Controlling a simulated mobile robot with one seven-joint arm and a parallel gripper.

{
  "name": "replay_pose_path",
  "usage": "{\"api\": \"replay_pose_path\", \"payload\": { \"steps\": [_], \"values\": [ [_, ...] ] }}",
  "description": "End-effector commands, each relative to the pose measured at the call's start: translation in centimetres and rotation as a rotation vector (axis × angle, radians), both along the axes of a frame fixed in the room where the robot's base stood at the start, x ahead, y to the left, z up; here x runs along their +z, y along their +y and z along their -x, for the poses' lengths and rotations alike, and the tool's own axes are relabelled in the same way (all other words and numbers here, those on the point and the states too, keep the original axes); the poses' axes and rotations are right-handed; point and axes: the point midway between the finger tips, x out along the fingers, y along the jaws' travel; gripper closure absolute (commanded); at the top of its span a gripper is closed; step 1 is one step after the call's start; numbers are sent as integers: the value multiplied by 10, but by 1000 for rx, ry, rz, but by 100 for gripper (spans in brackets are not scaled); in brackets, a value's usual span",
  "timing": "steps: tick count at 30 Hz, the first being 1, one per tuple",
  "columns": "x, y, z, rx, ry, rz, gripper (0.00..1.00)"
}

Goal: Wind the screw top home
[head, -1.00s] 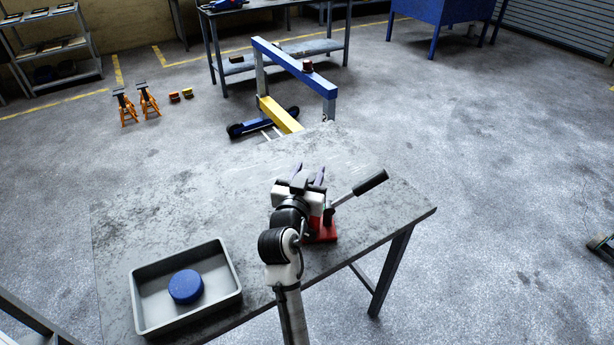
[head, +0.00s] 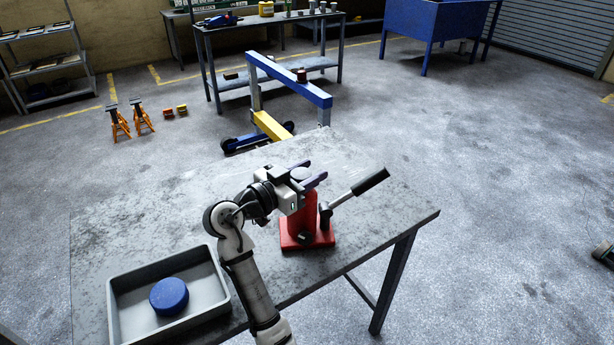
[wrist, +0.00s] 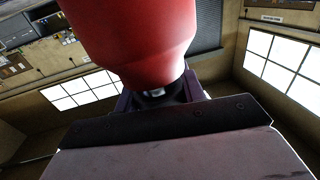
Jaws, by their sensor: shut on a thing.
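The red bottle jack (head: 300,222) stands upright on the grey workbench, with its black-gripped handle (head: 370,181) sticking out to the upper right. Its grey screw top (head: 302,174) is at the upper end of the body. My gripper (head: 313,172) reaches in from the left, level, with its purple fingers on either side of the screw top, shut on it. In the wrist view the red jack body (wrist: 140,40) fills the upper middle. A bit of bright metal (wrist: 155,93) shows between the fingers; the rest of the top is hidden.
A grey tray (head: 222,285) with a blue round piece (head: 169,296) in it sits at the bench's front left. The workbench (head: 385,225) is bare around the jack. A blue and yellow wheeled frame (head: 290,78) stands on the floor behind.

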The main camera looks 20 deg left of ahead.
Motion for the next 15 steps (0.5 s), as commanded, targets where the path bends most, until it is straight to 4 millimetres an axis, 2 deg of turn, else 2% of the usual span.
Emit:
{"api": "replay_pose_path", "payload": {
  "steps": [13, 14, 15],
  "values": [
    [3, -1, 0, -12, -4, 0, 83],
    [3, -1, 0, -12, -4, 0, 59],
    [3, -1, 0, -12, -4, 0, 54]
  ]
}}
